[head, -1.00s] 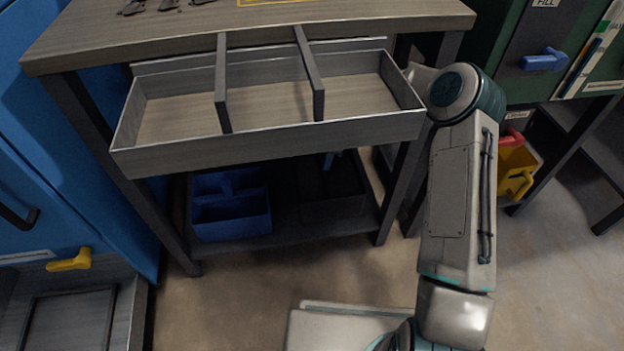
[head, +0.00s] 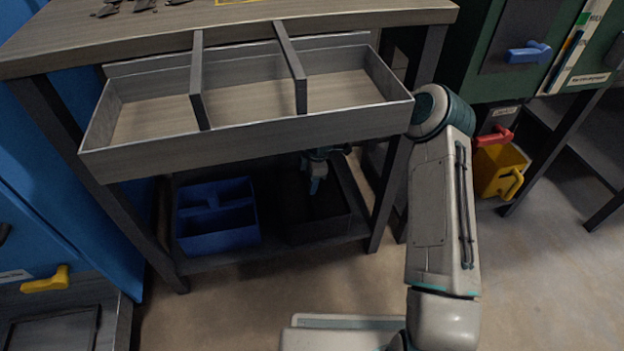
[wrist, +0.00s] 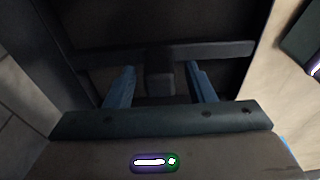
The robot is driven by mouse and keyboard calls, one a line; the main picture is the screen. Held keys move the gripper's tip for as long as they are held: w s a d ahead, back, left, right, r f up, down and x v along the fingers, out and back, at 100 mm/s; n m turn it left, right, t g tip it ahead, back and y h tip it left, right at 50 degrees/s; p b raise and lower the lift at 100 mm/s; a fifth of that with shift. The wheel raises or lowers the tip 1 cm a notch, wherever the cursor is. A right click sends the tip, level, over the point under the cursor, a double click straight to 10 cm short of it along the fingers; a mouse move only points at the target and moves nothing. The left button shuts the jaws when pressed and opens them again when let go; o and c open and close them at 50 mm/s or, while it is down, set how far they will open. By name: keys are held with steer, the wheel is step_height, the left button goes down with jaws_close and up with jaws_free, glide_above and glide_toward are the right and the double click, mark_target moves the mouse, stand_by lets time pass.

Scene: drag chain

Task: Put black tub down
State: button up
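The black tub (head: 330,222) sits on the dark lower shelf, to the right of the blue caddy, in the head view. It is in deep shadow, so its outline is hard to make out. My gripper (head: 316,186) points down over the tub beneath the drawer, with a blue finger showing. In the wrist view my gripper (wrist: 161,85) has its two blue fingers wide apart. A dark crossbar and a small dark block (wrist: 160,78), seemingly part of the tub, lie between and beyond the fingers. Neither finger visibly presses on the block.
An open, three-compartment drawer (head: 245,140) juts out above the shelf and my gripper. The blue caddy (head: 217,222) stands close left of the tub. A table leg (head: 392,185) is at the right. A yellow bin (head: 497,172) is farther right.

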steer(key=shift+r, duration=0.1)
step_height(320, 180, up, 12)
steer(key=d+p, duration=0.1)
steer(key=p, duration=0.4)
steer(key=shift+w+d, duration=0.2)
steer(key=shift+d, duration=0.15)
